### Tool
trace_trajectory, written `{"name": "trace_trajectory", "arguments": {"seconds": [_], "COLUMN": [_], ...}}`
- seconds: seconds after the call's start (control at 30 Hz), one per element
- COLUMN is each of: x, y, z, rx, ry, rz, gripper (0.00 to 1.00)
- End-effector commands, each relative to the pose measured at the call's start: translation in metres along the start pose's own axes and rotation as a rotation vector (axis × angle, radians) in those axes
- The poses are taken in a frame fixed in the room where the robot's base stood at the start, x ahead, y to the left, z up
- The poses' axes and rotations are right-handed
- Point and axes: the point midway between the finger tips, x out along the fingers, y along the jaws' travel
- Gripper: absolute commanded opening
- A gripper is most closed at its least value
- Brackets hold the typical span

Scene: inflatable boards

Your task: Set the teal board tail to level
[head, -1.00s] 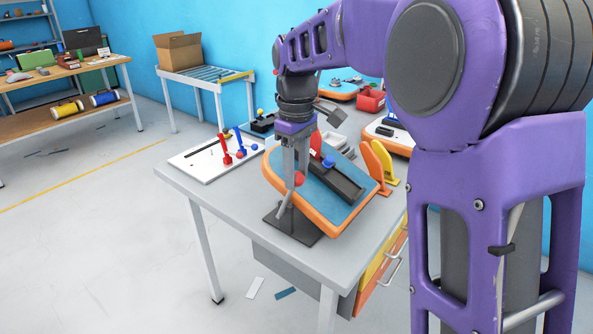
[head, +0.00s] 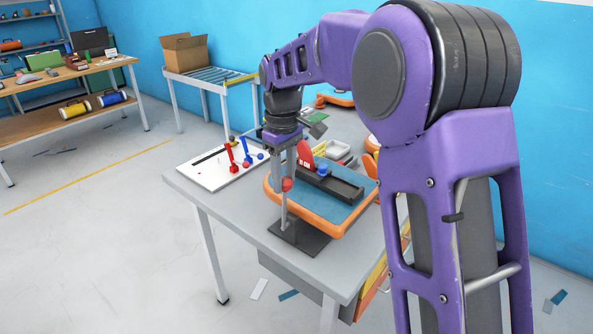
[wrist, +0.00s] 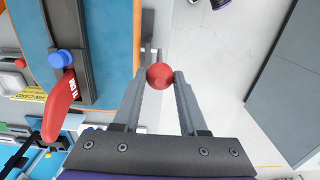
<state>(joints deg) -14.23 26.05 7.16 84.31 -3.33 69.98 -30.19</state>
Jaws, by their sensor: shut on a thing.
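The teal board (head: 345,208) has an orange rim and sits on a stand with a dark base plate (head: 300,240) at the table's front. It looks close to flat; I cannot tell whether it is exactly level. A dark track (head: 340,185) on top carries a red fin (head: 304,155) and a blue knob (head: 322,171). A lever with a red ball knob (wrist: 160,76) stands at the board's near left edge. My gripper (head: 286,180) is shut on this red knob. In the wrist view the fingertips flank the ball, with the teal board (wrist: 112,40) to its left.
A white panel (head: 212,172) with red and blue levers lies left of the board. A white tray (head: 333,150) and an orange fin (head: 371,165) are behind it. A roller table (head: 208,75) with a cardboard box (head: 190,52) stands at the back. The floor at left is clear.

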Motion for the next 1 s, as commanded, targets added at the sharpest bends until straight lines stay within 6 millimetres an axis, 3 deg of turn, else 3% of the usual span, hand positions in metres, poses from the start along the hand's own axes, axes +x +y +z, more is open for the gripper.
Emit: {"name": "trace_trajectory", "arguments": {"seconds": [0.13, 0.5, 0.53, 0.67, 1.0], "x": [-0.003, -0.001, -0.001, -0.001, -0.002], "y": [0.0, -0.002, -0.002, -0.001, 0.0], "z": [-0.015, -0.02, -0.019, -0.018, -0.016], "rx": [-0.003, -0.005, -0.005, -0.004, -0.001], "ry": [0.01, 0.015, 0.014, 0.01, 0.005], "rz": [0.003, 0.003, 0.003, 0.002, 0.002], "gripper": [0.0, 0.0, 0.47, 0.71, 0.71]}}
